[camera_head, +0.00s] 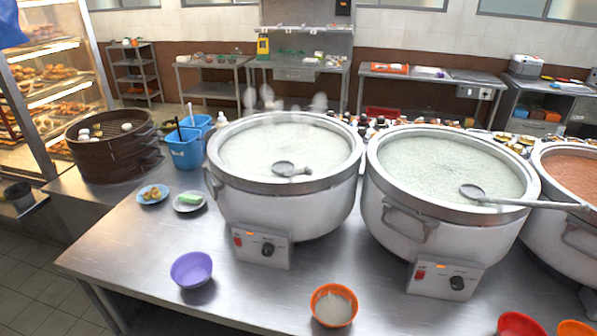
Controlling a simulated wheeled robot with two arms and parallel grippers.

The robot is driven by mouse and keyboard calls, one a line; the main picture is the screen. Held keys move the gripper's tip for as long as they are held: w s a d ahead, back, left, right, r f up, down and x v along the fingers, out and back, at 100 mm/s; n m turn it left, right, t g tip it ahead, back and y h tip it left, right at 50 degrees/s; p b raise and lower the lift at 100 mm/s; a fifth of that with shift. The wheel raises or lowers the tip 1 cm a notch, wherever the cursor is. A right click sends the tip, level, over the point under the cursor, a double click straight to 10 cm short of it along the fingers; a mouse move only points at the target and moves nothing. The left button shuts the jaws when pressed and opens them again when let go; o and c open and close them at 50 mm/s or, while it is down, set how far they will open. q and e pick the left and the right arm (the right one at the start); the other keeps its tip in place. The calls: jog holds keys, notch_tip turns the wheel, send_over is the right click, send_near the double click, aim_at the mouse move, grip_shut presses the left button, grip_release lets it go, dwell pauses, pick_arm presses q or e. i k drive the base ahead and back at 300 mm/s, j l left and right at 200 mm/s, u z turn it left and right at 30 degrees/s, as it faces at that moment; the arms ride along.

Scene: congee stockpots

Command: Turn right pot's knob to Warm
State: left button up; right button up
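Several large white stockpots stand in a row on a steel table. The left pot (290,205) holds steaming white congee, with a black knob (267,249) and a red switch (238,241) on its front control box. The middle pot (440,240) holds pale greenish congee, with a black knob (457,283) and a red switch (420,275). A third pot (540,235) with reddish-brown contents is cut off by the right edge, and its knob is not in view. The knob markings are too small to read. Neither of my grippers is in view.
A purple bowl (191,269) and an orange bowl (334,305) sit on the steel table (130,245) before the pots. A ladle (500,198) lies across the middle pot's rim. Bamboo steamers (108,155) stand at left.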

aim_at(267, 250)
jog(key=i+j, duration=0.1)
jog(key=j, duration=0.35)
jog(key=i+j, duration=0.15)
jog(key=j, duration=0.3)
jog(key=i+j, duration=0.1)
jog(key=j, duration=0.35)
jog(key=i+z, duration=0.05)
